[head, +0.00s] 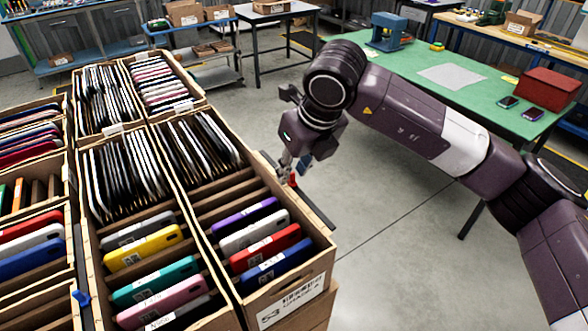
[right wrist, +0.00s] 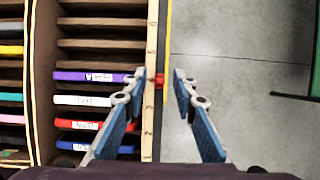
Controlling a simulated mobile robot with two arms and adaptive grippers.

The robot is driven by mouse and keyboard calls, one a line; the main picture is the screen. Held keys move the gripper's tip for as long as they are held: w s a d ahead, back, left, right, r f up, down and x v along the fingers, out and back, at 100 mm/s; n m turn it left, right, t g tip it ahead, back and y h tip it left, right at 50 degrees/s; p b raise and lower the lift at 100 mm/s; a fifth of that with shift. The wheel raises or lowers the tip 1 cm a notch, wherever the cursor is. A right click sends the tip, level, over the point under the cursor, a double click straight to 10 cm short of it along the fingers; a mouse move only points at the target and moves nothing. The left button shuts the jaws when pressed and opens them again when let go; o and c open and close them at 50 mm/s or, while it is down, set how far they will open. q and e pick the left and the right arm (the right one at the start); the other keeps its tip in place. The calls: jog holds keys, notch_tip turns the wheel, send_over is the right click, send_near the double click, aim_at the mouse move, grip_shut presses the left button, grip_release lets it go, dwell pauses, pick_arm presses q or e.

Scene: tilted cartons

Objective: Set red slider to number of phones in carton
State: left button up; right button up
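The carton (head: 276,302) with a printed label stands at the front centre. Its slots hold several phones: purple (head: 244,216), white (head: 254,232), red (head: 265,249) and blue (head: 275,267); slots farther back are empty. The red slider (right wrist: 159,81) sits on a rail along a pale strip with small marks (right wrist: 150,110), on the carton's right side. My right gripper (right wrist: 160,77) is open, with its fingertips on either side of the slider and a gap visible on the right. In the head view the right gripper (head: 289,172) is at the carton's right edge. My left gripper is out of view.
More cartons filled with upright thin items (head: 107,98) stand behind and to the left. A green table (head: 480,92) with a red box (head: 549,88) and two phones is at the right. The grey floor (head: 370,190) right of the carton is clear.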

jog(key=v, duration=1.2)
jog(key=shift+w, duration=0.1)
